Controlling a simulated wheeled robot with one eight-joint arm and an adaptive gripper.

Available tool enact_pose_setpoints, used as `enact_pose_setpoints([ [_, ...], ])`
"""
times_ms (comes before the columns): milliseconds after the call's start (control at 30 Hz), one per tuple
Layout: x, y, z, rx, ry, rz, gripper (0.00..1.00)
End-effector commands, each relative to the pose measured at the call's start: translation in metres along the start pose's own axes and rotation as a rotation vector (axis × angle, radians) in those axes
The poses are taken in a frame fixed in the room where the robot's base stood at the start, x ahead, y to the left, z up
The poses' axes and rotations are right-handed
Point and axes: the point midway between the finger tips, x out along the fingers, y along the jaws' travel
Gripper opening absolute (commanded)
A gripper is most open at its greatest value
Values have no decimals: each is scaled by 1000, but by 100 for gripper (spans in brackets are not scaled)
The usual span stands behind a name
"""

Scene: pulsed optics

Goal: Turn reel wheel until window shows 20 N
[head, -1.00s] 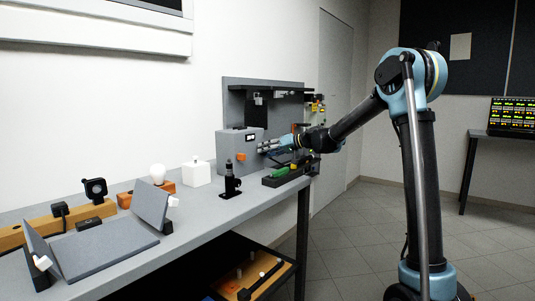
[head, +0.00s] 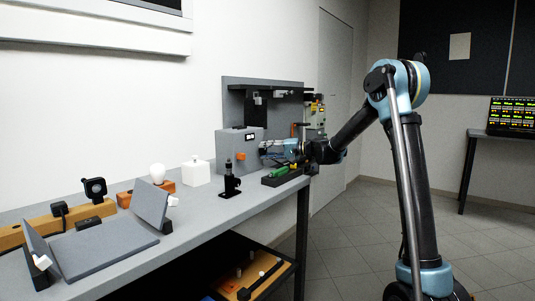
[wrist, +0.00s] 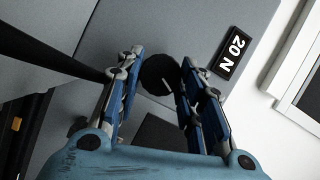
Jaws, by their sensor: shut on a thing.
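The reel wheel (wrist: 158,76) is a dark round knob on a grey housing in the wrist view. My gripper (wrist: 160,63) is shut on it, with one blue finger on each side.
A green piece in a dark tray (head: 270,181) lies below my gripper. A black post (head: 231,184) stands in front of the box, and an orange knob (head: 241,156) is on its face. A grey backboard (head: 265,82) rises behind.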

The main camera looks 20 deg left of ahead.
Motion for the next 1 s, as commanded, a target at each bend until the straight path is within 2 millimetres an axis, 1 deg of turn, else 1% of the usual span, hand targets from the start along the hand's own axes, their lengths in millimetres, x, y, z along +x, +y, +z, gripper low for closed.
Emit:
enact_pose_setpoints([
  [33, -2, 2, -3, 7, 8, 1, 11],
  [500, -2, 3, -3, 17, 7, -3, 11],
  [533, -2, 3, -3, 17, 7, -3, 40],
  [567, -2, 3, -3, 17, 7, -3, 46],
  [600, -2, 2, -3, 17, 6, -3, 55],
  [900, -1, 1, -1, 17, 2, -5, 55],
  [1000, -3, 1, -1, 17, 2, -5, 55],
])
